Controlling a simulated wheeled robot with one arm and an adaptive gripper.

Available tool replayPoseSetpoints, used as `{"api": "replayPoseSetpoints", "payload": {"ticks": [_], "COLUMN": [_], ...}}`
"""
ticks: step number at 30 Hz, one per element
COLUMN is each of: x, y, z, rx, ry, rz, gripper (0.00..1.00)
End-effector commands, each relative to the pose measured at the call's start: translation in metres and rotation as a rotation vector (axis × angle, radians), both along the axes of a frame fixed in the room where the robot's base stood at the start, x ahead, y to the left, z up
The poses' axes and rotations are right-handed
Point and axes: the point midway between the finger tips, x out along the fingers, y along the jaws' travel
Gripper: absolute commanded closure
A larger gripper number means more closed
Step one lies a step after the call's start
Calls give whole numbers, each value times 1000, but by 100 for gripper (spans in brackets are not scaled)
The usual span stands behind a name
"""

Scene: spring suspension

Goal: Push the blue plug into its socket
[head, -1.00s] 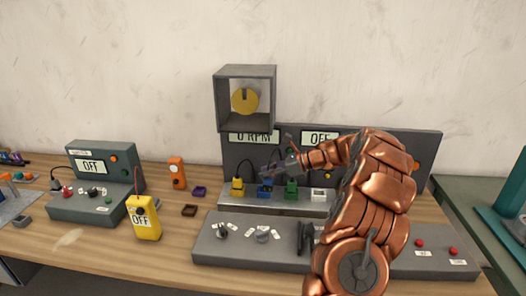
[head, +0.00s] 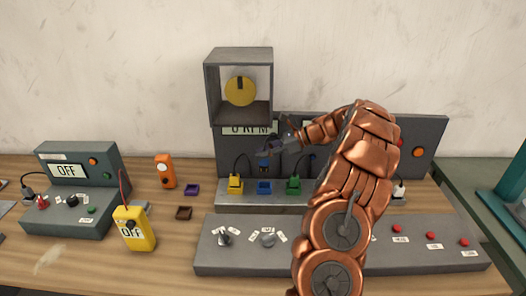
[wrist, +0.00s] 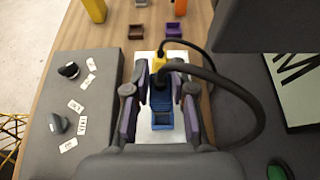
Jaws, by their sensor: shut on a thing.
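My gripper (head: 268,148) is shut on the blue plug (head: 263,166), holding it above the blue socket (head: 264,187) in the head view. A gap shows between plug and socket there. In the wrist view the plug (wrist: 160,98) is between the two fingers, with its black cable looping off to the right. The blue socket (wrist: 162,126) shows just below it in that picture. The plug's lower end is hidden, so its exact alignment with the socket cannot be told.
A yellow plug (head: 236,184) and a green plug (head: 293,186) flank the blue socket on the grey ledge. A panel with knobs (head: 225,238) lies in front. A yellow meter (head: 134,228) stands to the left. The grey back panel (head: 435,135) rises behind.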

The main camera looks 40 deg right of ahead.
Motion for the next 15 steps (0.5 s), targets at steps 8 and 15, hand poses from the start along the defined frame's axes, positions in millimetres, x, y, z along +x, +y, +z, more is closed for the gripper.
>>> {"api": "replayPoseSetpoints", "payload": {"ticks": [8,15], "x": [0,0], "y": [-1,-1], "z": [2,-15], "rx": [2,2], "ry": [0,1], "rz": [0,0], "gripper": [100,100]}}
